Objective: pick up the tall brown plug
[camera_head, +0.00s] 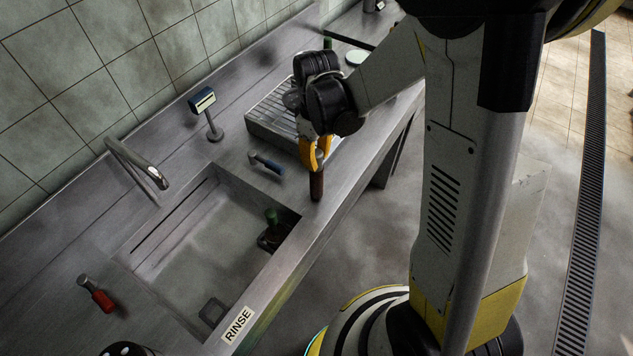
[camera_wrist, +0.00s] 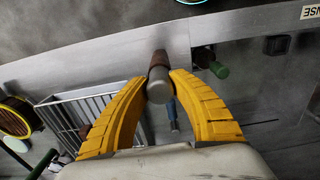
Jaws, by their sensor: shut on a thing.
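The tall brown plug (camera_head: 316,185) is upright at the counter's front edge, just right of the sink. My gripper (camera_head: 317,153) comes down on it from above, with its yellow fingers shut on the plug's top. In the wrist view, the fingers (camera_wrist: 160,86) close on both sides of the plug's grey end (camera_wrist: 160,88). Its brown body (camera_wrist: 159,58) extends beyond the fingertips. I cannot tell whether the plug's lower end touches the counter.
The sink (camera_head: 205,235) lies to the left, with a green-topped plug (camera_head: 271,217) at its right end. A blue-handled item (camera_head: 266,163) lies behind my gripper. A slatted tray (camera_head: 270,117), a small display (camera_head: 205,105), a faucet (camera_head: 138,163) and a red-handled item (camera_head: 98,295) are on the counter.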

